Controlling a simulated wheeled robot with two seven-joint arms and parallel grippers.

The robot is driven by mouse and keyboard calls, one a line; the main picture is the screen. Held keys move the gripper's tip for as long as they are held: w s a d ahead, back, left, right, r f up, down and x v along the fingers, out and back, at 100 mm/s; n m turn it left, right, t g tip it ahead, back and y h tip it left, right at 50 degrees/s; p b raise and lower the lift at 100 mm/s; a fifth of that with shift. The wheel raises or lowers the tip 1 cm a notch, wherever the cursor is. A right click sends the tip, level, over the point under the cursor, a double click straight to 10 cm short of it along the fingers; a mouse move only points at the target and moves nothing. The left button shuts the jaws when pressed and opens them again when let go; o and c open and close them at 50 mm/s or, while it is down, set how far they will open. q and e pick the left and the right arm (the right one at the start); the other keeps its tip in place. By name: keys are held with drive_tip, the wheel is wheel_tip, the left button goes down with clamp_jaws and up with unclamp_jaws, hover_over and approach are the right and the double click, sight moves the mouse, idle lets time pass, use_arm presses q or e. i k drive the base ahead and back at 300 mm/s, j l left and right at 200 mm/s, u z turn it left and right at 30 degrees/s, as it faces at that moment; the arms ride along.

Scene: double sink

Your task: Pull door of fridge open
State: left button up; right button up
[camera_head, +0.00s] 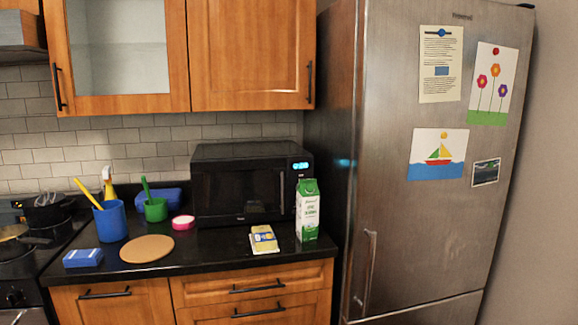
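The fridge (395,205) is a tall brushed-steel unit on the right in the head view. Its large upper door is closed, with its edges flush against the body. A vertical bar handle (369,268) sits low on the door's left edge. A horizontal seam separates the door from a lower steel panel (430,313), which is cut off by the frame. Papers and drawings hang on the door, including a sailboat picture (437,154) and a flower picture (493,84). Neither of my grippers shows in this view.
Left of the fridge is a black counter (205,250) over wooden drawers. It holds a microwave (240,185), a green-and-white carton (307,211) near the fridge, a blue cup (110,221) and a round board (147,248). A wall (545,160) stands close right of the fridge.

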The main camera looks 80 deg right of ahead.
sight(417, 241)
drive_tip(key=z, duration=3.65)
